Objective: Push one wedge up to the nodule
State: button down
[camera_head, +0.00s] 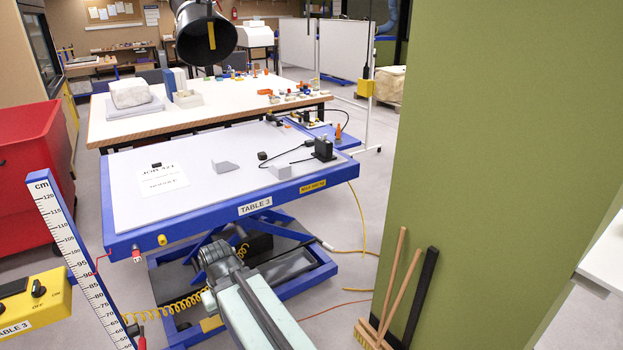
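Two pale grey wedge-like blocks lie on the lift table's top. One wedge (226,166) is near the middle with a sloping top. The other block (281,172) is to its right, with a thin dark cable running near it. A small dark brown lump (262,155) sits between and behind them, apart from both; it may be the nodule, but it is too small to be sure. My arm reaches up from the bottom edge and ends in a dark grey joint in front of the table. No gripper fingers show.
The blue-framed lift table (205,220) bears a paper sheet (150,180), a small black item (156,165) and a black device (323,149) with cables. A green panel (500,130) and brooms (390,290) stand right. A height scale (80,260) and red bin (35,170) are left.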

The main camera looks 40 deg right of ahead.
aim_at(282, 170)
jog(key=u, duration=0.15)
jog(key=i, duration=1.4)
jog(key=z, duration=0.05)
